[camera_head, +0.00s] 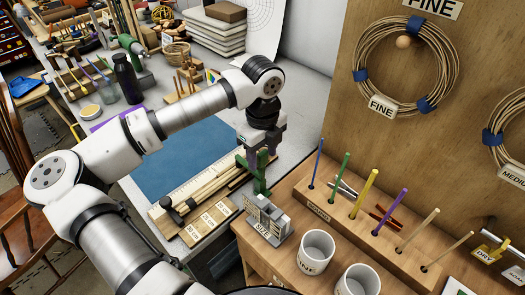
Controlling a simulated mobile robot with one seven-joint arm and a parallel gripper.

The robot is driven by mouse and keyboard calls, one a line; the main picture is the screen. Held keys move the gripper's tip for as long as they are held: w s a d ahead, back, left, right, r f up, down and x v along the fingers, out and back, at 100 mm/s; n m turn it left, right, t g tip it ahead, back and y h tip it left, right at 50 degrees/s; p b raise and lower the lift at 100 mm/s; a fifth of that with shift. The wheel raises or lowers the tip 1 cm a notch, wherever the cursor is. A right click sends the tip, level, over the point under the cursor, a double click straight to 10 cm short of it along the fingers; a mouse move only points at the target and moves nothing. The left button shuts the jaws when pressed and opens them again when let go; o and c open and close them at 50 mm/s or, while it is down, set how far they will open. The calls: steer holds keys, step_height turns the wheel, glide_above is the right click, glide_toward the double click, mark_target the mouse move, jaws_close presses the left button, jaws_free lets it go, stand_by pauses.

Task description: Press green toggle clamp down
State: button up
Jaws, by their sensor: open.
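The green toggle clamp (259,183) stands at the right end of a wooden cutting jig (212,181) that holds cane strips, near the edge of the grey bench. A green part of it rises upright between the jig and my gripper. My gripper (262,155) points down right above the clamp, with its dark purple fingers apart. The fingers partly hide the upper part of the clamp. I cannot tell whether they touch it. A second clamp, dark in colour, (172,208) sits at the left end of the jig.
A grey slotted size gauge (267,220) stands just in front of the clamp. Two white mugs (317,252) and a wooden rack (370,225) of upright coloured rods are to the right. Cane coils (407,65) hang on the wooden board. A blue mat (190,155) lies behind the jig.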

steer(key=shift+f, duration=0.4)
steer(key=shift+c, duration=0.4)
jaws_close()
steer(key=shift+f, duration=0.1)
